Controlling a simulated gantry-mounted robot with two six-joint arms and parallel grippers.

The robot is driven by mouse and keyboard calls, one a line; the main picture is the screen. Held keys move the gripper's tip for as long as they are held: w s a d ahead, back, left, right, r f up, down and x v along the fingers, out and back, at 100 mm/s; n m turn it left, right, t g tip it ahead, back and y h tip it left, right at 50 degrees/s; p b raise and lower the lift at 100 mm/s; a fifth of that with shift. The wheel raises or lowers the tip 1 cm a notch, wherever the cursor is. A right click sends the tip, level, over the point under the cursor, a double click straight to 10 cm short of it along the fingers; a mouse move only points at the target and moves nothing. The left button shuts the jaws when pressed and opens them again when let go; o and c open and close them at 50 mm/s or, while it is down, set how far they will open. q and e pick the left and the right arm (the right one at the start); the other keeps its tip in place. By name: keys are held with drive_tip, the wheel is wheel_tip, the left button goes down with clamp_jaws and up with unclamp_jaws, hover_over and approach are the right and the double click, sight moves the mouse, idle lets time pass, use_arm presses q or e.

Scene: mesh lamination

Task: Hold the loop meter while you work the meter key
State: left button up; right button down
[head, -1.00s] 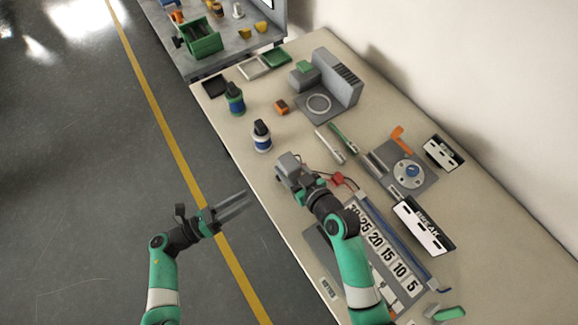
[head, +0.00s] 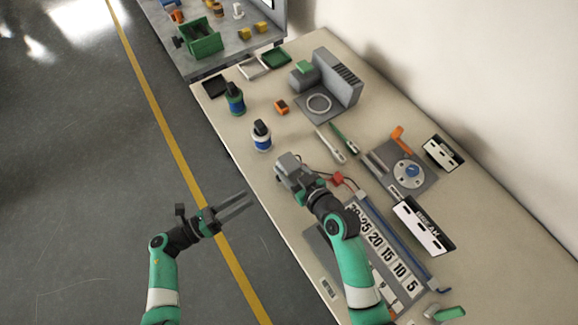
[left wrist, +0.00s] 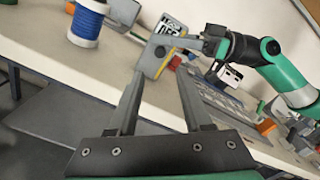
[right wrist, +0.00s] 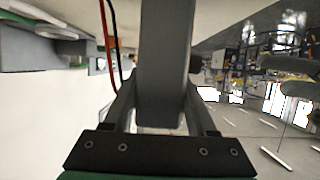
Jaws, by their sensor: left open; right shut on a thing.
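The loop meter (head: 288,163) is a grey box at the near edge of the bench. My right gripper (head: 303,180) is shut on it and holds it up. The left wrist view shows the meter (left wrist: 153,55) with a yellow edge and a dark-lettered face, ahead of my left fingertips. In the right wrist view its grey body (right wrist: 163,60) fills the space between the fingers. My left gripper (head: 252,198) is open and empty, off the bench's near side and apart from the meter. I cannot make out the meter key.
A blue-banded spool (head: 261,137) and a green-topped spool (head: 235,98) stand along the near edge. A red block (head: 337,179) with leads lies behind the meter. A numbered strip (head: 385,250) lies beside my right arm. The floor around my left gripper is clear.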

use_arm(q)
clamp_jaws()
idle(1.8)
